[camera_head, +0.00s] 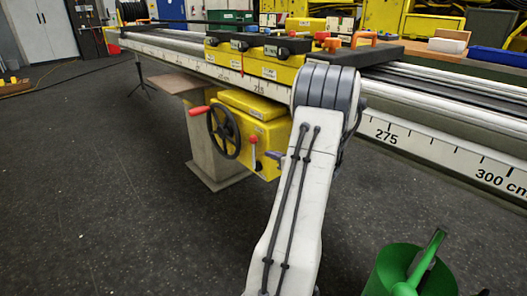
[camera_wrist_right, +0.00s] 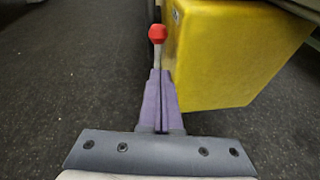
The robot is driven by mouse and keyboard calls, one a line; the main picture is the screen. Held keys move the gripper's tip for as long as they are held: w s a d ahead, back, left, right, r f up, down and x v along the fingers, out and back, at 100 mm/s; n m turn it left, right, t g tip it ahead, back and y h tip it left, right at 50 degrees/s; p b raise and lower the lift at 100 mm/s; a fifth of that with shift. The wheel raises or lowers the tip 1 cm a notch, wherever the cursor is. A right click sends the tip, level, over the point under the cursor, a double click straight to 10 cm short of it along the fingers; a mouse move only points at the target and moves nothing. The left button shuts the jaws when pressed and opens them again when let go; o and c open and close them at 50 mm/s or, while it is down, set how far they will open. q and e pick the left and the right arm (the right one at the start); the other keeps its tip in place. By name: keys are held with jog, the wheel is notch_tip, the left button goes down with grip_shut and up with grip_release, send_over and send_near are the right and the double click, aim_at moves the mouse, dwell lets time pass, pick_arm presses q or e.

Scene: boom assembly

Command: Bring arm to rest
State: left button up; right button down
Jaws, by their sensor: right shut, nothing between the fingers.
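My right arm (camera_head: 295,210) reaches up from the bottom of the head view, with its grey joint in front of the long machine bed. My right gripper (camera_wrist_right: 160,72) shows in the wrist view as two purple fingers pressed together with nothing between them. In the head view only a small purple part of the right gripper (camera_head: 275,157) shows beside the yellow box; the rest is hidden behind my arm. A red-knobbed lever (camera_wrist_right: 157,33) shows just past the fingertips; whether they touch it I cannot tell. My left gripper is not in view.
The yellow gearbox (camera_head: 262,135) carries a black handwheel (camera_head: 223,132) with a red handle. The long bed with a printed scale (camera_head: 440,155) crosses the view. A green container (camera_head: 385,275) stands at the lower right.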

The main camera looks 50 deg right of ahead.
jog(key=r+p+v, duration=0.1)
jog(key=v, duration=0.6)
jog(key=shift+a+p, duration=0.35)
